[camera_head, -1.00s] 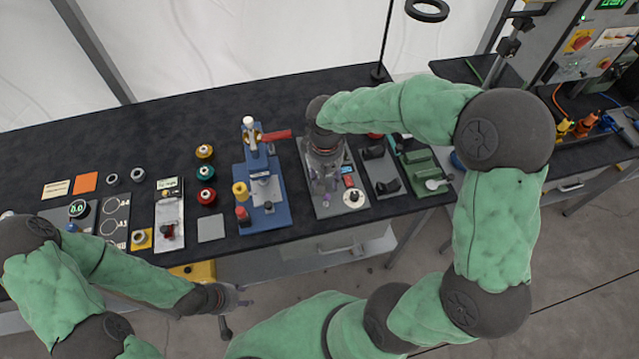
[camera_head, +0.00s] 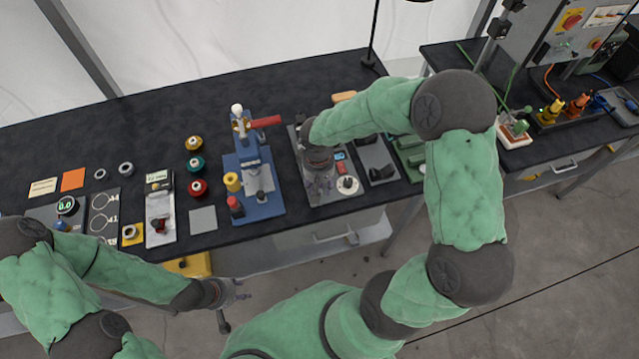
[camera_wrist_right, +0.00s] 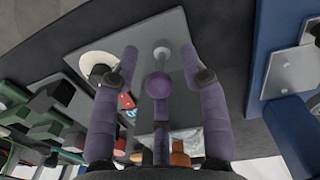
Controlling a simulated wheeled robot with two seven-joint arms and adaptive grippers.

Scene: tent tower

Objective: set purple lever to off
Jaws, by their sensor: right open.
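My right gripper (camera_wrist_right: 160,56) is open, with one purple-grey finger on each side of the knob. The knob sits between the fingers with gaps visible; I cannot tell its exact depth. In the head view, the right gripper (camera_head: 320,187) is over the same panel (camera_head: 348,202) and hides the lever. My left gripper (camera_head: 238,292) hangs in front of the bench, away from the panel; its finger opening is unclear.
A white dial (camera_head: 348,185) and a red part lie beside the lever on the panel. A blue fixture (camera_head: 262,208) with a red-handled lever stands to its left. A dark grey fixture (camera_head: 378,160) stands to its right. The back of the black bench (camera_head: 130,120) is mostly clear.

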